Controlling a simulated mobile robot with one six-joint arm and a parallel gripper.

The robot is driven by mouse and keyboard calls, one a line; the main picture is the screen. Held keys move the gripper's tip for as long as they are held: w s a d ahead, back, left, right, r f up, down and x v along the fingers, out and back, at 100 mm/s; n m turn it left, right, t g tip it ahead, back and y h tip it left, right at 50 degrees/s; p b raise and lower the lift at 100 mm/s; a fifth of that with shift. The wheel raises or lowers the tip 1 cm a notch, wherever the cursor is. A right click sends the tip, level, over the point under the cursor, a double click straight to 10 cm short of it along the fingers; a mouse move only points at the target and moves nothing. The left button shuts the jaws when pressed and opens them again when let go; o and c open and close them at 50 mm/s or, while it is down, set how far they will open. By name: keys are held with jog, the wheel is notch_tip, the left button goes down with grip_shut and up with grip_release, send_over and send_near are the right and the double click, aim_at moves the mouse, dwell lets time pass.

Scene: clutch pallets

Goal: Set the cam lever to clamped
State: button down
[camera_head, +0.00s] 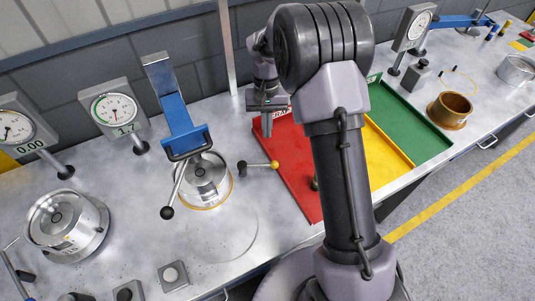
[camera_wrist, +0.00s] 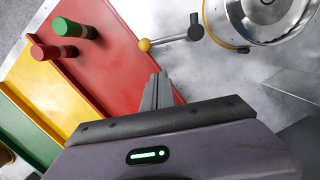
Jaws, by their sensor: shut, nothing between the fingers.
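A short lever with a yellow ball knob (camera_head: 274,164) and a black pivot (camera_head: 242,168) sticks out to the right beside a round metal part with a yellow base ring (camera_head: 208,181). The wrist view also shows the yellow knob (camera_wrist: 145,45) and the black pivot (camera_wrist: 195,28). A second, longer lever with a black ball knob (camera_head: 167,212) slants down in front of the round part. I cannot tell for certain which is the cam lever. My gripper (camera_head: 267,128) is shut and empty over the red tray area, apart from both levers. Its fingertips (camera_wrist: 158,77) lie near the yellow knob in the wrist view.
A blue press arm (camera_head: 178,115) stands over the round part. Gauges (camera_head: 114,108) stand behind it. Red (camera_head: 299,178), yellow (camera_head: 385,144) and green (camera_head: 412,122) trays lie right. Another metal drum (camera_head: 66,222) stands left.

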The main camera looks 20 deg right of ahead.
jog(key=s+f, duration=0.1)
jog(key=f, duration=0.1)
jog(key=s+f+b, duration=0.1)
jog(key=f, duration=0.1)
jog(key=s+a+f+b, duration=0.1)
jog(key=s+f, duration=0.1)
jog(key=shift+f, duration=0.1)
dwell(0.3)
jog(key=shift+s+m, duration=0.3)
jog(key=shift+m, duration=0.1)
